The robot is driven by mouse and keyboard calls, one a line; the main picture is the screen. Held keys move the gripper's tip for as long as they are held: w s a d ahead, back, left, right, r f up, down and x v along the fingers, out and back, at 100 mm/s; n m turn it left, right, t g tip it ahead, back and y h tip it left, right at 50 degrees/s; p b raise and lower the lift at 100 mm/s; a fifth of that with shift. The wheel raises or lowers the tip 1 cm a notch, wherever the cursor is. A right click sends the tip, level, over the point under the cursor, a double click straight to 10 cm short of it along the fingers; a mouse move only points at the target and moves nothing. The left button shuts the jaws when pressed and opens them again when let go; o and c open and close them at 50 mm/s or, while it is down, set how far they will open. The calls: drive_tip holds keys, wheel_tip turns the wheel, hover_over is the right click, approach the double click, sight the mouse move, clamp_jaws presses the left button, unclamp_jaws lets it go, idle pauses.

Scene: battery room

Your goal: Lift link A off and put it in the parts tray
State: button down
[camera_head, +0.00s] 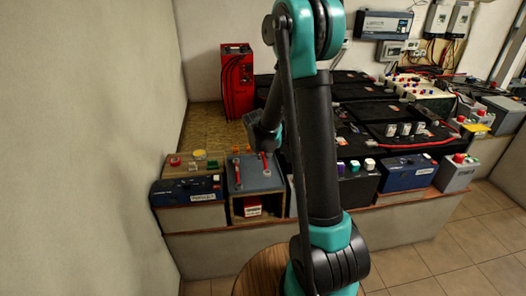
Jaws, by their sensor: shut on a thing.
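A grey-topped wooden stand (254,184) at the front edge of the bench carries two red links. The left red link (237,173) lies on its top, apart from my gripper. My gripper (266,149), small and dark and partly hidden by my arm, is low over the right side of the stand. It is shut on the right red link (265,164), which slants below it. I cannot tell whether this link still touches the stand. No label shows which link is A. I cannot clearly make out the parts tray.
A dark blue battery box (187,190) stands left of the stand, with a red button (175,161) behind it. A red cabinet (237,80) stands at the back. Large black batteries (380,110) crowd the right side. A bare wall closes off the left.

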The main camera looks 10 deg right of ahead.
drive_tip(key=shift+f, duration=2.6)
drive_tip(key=shift+f, duration=0.25)
drive_tip(key=c, duration=1.5)
unclamp_jaws()
drive_tip(key=shift+o, duration=0.3)
drive_tip(key=o, duration=0.4)
drive_tip(key=shift+r, duration=0.15)
drive_tip(key=shift+r, duration=3.85)
